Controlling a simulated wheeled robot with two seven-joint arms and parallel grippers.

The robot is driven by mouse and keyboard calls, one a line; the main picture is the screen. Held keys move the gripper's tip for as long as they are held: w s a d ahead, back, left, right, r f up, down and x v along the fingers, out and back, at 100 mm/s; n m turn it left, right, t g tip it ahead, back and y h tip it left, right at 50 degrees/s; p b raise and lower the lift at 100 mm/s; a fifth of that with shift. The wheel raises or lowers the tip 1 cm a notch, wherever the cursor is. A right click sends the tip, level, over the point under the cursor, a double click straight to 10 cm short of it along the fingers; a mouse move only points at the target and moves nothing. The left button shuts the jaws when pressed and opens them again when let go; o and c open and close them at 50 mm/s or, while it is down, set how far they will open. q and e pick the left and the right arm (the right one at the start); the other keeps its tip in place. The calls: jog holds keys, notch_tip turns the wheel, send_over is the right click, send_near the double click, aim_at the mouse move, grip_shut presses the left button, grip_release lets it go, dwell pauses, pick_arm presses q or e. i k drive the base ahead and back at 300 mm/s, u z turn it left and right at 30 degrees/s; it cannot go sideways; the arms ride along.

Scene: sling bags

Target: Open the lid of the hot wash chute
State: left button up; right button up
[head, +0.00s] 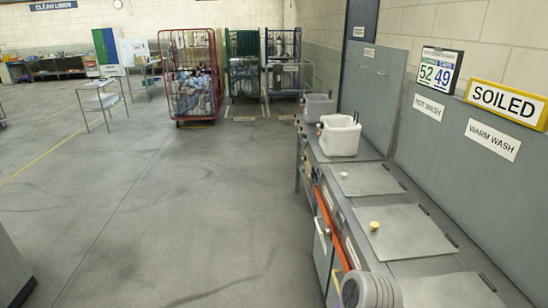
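A grey counter along the right wall has several flat square lids set in its top. The lid (372,181) nearest the HOT WASH sign (428,107) lies flat and shut, with a small pale knob (343,174) near its left edge. A nearer lid (415,231), closer to the WARM WASH sign (493,139), is also shut and has a yellowish knob (374,226). Dark hinges sit on the lids' right, wall-side edges. Neither of my grippers shows in the head view.
A white tub (340,143) stands on the counter just beyond the far lid, with a grey bin (318,106) behind it. An orange strip (330,225) runs along the counter front. Wheeled cages (190,75) stand at the back. The floor left of the counter is clear.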

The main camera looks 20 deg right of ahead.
aim_at(372, 179)
jog(key=u, duration=0.25)
jog(key=i, duration=2.05)
jog(key=z, duration=1.35)
jog(key=i, duration=1.05)
jog(key=z, duration=0.95)
